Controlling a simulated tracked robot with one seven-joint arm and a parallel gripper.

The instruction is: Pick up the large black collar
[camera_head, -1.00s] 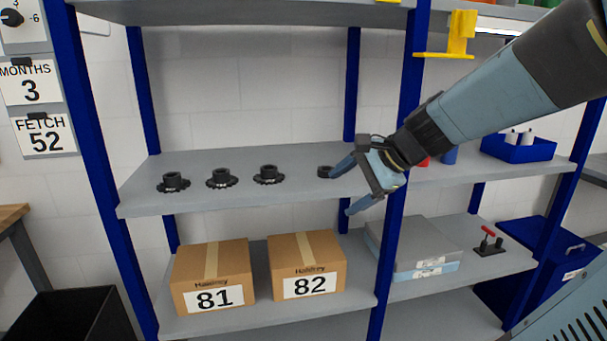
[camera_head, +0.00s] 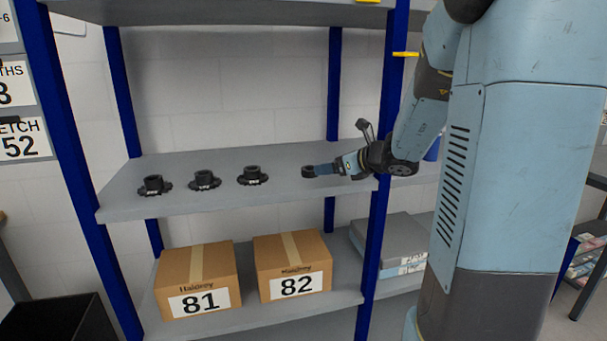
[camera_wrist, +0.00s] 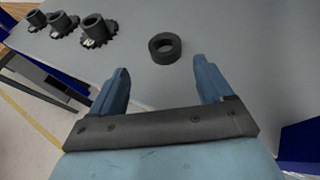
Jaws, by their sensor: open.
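The black collar (camera_head: 308,171) is a short plain ring lying flat on the grey middle shelf (camera_head: 130,206), right of the three flanged black parts. In the wrist view the collar (camera_wrist: 165,48) lies ahead of my gripper (camera_wrist: 165,80), roughly centred between the two blue fingers and a little beyond their tips. In the head view my gripper (camera_head: 318,170) reaches in from the right, just above the shelf, with its fingers beside the collar. The gripper is open and empty. The far finger is hidden in the head view.
Three black flanged parts (camera_head: 154,185) (camera_head: 204,180) (camera_head: 252,176) stand in a row to the left. Boxes 81 (camera_head: 197,280) and 82 (camera_head: 292,266) sit on the lower shelf. A blue upright (camera_head: 378,235) is close to my arm. The shelf's back is clear.

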